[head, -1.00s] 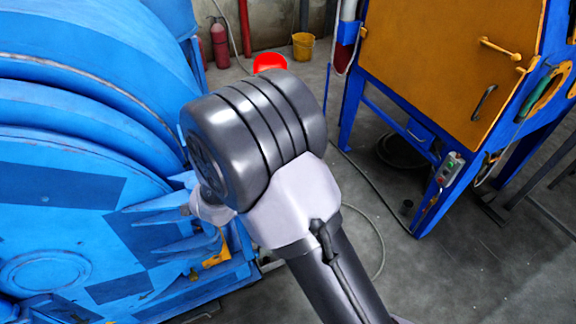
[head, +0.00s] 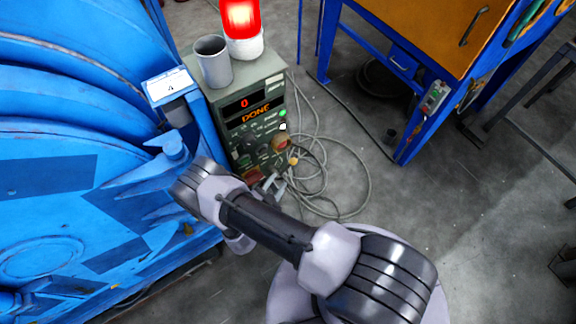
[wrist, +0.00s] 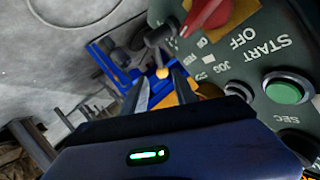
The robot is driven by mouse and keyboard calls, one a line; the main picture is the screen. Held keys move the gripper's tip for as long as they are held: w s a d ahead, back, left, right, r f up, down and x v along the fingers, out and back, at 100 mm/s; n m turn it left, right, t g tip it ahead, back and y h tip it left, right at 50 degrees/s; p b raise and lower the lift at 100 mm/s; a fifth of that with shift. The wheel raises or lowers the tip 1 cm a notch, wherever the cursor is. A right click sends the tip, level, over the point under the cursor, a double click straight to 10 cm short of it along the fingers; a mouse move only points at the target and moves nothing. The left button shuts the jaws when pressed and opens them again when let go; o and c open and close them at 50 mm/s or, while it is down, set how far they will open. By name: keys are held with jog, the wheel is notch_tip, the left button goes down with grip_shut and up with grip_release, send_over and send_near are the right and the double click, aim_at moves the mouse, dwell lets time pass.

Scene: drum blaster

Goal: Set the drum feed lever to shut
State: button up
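The grey-green control box (head: 245,110) stands beside the blue drum machine, with a display showing 0 and DONE. My gripper (head: 272,186) is low at the box's front. In the wrist view, my gripper (wrist: 162,88) has its two dark fingertips apart, with nothing clearly held between them. A small orange ball knob (wrist: 162,73) shows just beyond the fingertips; it also shows in the head view (head: 293,161). A dark grey handle (wrist: 157,37) sticks out near the red knob. I cannot tell which is the drum feed lever, nor its setting.
A red selector knob (wrist: 207,14) and a green START button (wrist: 284,92) lie close to my gripper. The blue drum machine (head: 60,180) is at the left. A grey cup (head: 213,62) and lit red beacon (head: 240,22) top the box. Cables (head: 325,185) coil on the floor.

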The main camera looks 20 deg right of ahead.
aim_at(288, 167)
jog(key=b+x, duration=0.2)
jog(key=x, duration=0.8)
jog(key=shift+w+d+f, duration=0.1)
jog(key=shift+d, duration=0.05)
grip_shut()
jog(key=shift+w, duration=0.15)
dwell(0.7)
